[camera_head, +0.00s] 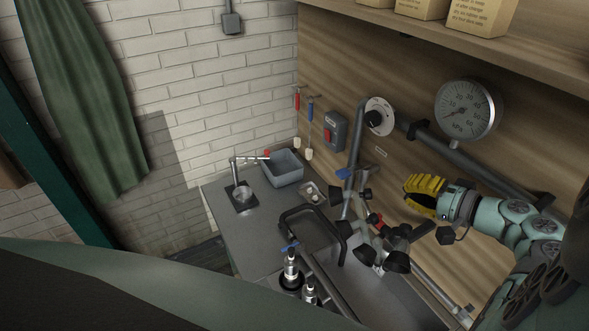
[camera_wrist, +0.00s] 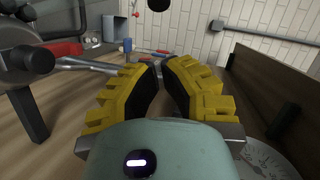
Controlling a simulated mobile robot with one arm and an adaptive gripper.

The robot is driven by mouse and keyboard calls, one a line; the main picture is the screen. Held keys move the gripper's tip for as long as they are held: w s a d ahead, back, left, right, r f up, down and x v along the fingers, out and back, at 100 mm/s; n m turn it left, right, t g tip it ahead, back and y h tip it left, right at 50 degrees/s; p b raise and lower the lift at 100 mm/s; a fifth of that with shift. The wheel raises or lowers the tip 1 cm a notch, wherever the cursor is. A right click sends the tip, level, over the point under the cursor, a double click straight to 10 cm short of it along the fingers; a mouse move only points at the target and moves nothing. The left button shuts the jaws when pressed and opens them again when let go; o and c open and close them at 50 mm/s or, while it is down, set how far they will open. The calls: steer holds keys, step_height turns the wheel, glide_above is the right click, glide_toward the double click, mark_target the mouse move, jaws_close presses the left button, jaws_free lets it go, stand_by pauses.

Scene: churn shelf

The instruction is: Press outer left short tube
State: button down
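My gripper (camera_head: 408,192) has yellow padded fingers and sits right of and above a metal cluster of tubes with black cone-shaped ends (camera_head: 378,242). In the wrist view my gripper (camera_wrist: 162,68) points ahead with a gap between its fingers and nothing between them. The cluster's metal tube (camera_wrist: 92,65) and a black end (camera_wrist: 40,62) show at the left there, apart from the fingers. Several short tubes branch from the cluster. I cannot tell which one is the outer left short tube. A red part (camera_head: 373,219) is on the cluster.
A pressure gauge (camera_head: 465,108) and a round dial (camera_head: 379,116) are on the wooden wall. A shelf with boxes (camera_head: 480,16) overhangs the wall.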

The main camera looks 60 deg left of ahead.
steer(key=s+a+p, duration=0.1)
steer(key=s+a+f+p, duration=0.1)
steer(key=a, duration=0.1)
steer(key=s+a+f+p, duration=0.1)
steer(key=p, duration=0.1)
steer(key=shift+s+a, duration=0.15)
steer(key=shift+s, duration=0.15)
steer(key=shift+a+b, duration=0.1)
steer(key=shift+b, duration=0.25)
